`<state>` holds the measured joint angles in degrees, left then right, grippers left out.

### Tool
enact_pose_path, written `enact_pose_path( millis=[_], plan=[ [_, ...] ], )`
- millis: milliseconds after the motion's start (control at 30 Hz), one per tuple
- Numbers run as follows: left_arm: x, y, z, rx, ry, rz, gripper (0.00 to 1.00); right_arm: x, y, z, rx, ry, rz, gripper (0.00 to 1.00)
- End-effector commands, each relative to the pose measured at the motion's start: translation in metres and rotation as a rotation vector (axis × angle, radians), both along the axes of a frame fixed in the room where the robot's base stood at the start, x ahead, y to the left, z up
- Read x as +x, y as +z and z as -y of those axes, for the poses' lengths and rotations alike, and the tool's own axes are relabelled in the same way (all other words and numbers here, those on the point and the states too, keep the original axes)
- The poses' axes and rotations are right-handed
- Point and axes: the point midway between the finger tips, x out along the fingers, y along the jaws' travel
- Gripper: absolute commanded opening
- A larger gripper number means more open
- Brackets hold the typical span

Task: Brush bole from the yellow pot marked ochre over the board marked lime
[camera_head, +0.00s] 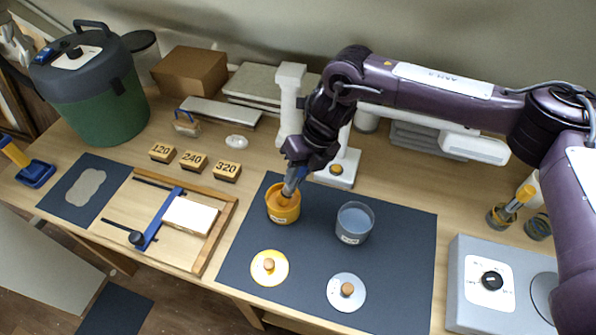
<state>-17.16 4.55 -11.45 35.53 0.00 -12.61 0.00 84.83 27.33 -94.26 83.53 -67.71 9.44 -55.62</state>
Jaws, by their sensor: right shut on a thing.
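The yellow pot (283,213) stands uncovered on the dark mat, with orange-brown stuff inside and a label too small to read. My right gripper (293,178) is right over its mouth, shut on what seems to be a brush, mostly hidden by the fingers and the pot; its lower end is in the pot. A white board (189,216) lies in a wooden frame with a blue bar across it, left of the mat; I cannot read any mark on it. My left gripper is not in view.
A grey-blue pot (354,223) stands open right of the yellow one. A yellow lid (269,267) and a grey lid (346,292) lie at the mat's front. Blocks 120, 240 and 320 (227,172) sit behind the frame. A grey device (490,285) stands at right.

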Motion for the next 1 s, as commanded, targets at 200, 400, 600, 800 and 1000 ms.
enact_pose_path(
  millis=[200,400,600,800,1000],
  plan=[
    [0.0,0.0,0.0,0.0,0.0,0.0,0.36,-0.001,-0.002,0.001,-0.002,0.0,-0.003,0.0],
    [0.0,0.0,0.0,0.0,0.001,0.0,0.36,-0.001,-0.001,0.001,-0.002,0.0,-0.003,0.0],
    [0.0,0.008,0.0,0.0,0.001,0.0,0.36,-0.001,0.011,0.0,-0.002,0.0,-0.003,0.0],
    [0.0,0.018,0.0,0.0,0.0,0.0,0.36,-0.001,0.028,0.0,-0.001,0.001,-0.002,0.0],
    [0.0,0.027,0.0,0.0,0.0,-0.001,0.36,0.0,0.045,0.0,-0.001,0.001,-0.002,0.0]
  ],
)
